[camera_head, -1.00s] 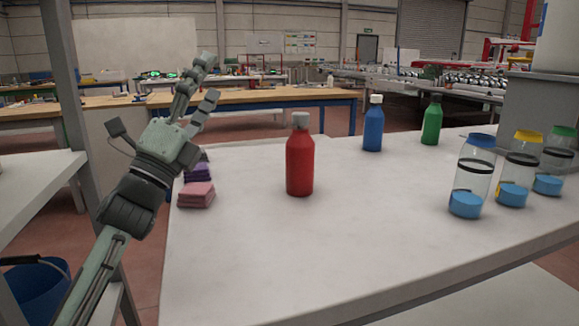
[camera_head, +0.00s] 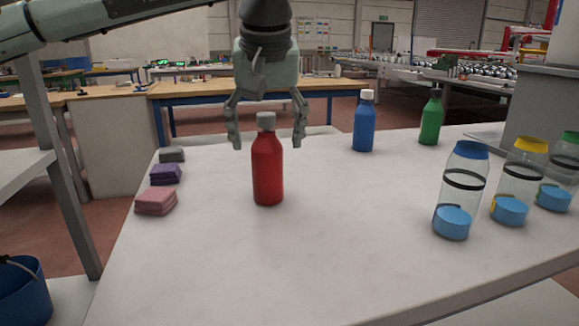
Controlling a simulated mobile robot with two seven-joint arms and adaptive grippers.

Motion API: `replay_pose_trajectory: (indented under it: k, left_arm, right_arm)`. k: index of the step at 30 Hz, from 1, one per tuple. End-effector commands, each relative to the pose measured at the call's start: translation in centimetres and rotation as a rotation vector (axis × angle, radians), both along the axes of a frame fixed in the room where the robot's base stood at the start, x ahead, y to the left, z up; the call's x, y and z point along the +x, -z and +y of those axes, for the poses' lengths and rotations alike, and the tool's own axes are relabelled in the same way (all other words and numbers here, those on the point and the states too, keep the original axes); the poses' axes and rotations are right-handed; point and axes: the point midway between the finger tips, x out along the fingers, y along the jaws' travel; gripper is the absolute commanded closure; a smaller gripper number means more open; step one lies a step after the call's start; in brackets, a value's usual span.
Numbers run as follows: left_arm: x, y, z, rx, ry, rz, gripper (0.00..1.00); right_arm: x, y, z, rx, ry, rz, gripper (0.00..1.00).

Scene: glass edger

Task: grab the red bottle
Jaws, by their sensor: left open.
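The red bottle (camera_head: 267,170) with a grey cap stands upright on the white table (camera_head: 330,245), left of the table's middle. My left gripper (camera_head: 267,142) points down over the bottle. Its two fingers are spread wide, one on each side of the bottle's cap and neck in the picture. I see gaps between both fingers and the bottle, and the gripper holds nothing. Whether the fingers are level with the bottle in depth is hard to tell. My right gripper is not in view.
A blue bottle (camera_head: 364,125) and a green bottle (camera_head: 430,120) stand behind to the right. Several clear jars with blue contents, one a blue-lidded jar (camera_head: 462,190), stand at the right. Folded pink cloths (camera_head: 156,201), purple cloths (camera_head: 165,174) and grey cloths (camera_head: 172,155) lie along the left edge.

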Motion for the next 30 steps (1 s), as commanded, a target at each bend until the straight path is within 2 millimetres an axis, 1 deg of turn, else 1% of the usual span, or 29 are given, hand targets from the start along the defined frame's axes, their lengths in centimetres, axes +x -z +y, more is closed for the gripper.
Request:
replay_pose_trajectory:
  k: [1, 6, 11, 18, 21, 26, 30]
  left_arm:
    - [0.3, 0.3, 0.3, 0.005, -0.006, -0.002, 0.27]
    - [1.0, 2.0, 0.2, 0.004, -0.005, -0.001, 0.27]
    - [1.6, 3.2, 0.1, 0.003, -0.003, 0.000, 0.27]
    - [3.2, 6.4, 0.0, 0.001, -0.002, 0.001, 0.27]
    - [3.4, 6.8, 0.0, 0.001, -0.001, 0.000, 0.27]
    - [3.4, 6.8, 0.0, 0.001, -0.001, 0.000, 0.27]
    - [3.4, 6.8, 0.0, 0.001, -0.001, 0.000, 0.44]
  right_arm:
    - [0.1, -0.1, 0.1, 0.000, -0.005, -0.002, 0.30]
    - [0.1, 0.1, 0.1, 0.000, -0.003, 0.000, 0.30]
    - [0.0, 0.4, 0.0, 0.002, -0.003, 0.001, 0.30]
    - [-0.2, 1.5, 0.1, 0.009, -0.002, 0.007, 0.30]
    - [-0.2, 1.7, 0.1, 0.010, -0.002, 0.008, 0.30]
    - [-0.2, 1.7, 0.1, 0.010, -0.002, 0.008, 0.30]
    - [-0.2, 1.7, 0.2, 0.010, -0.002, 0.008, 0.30]
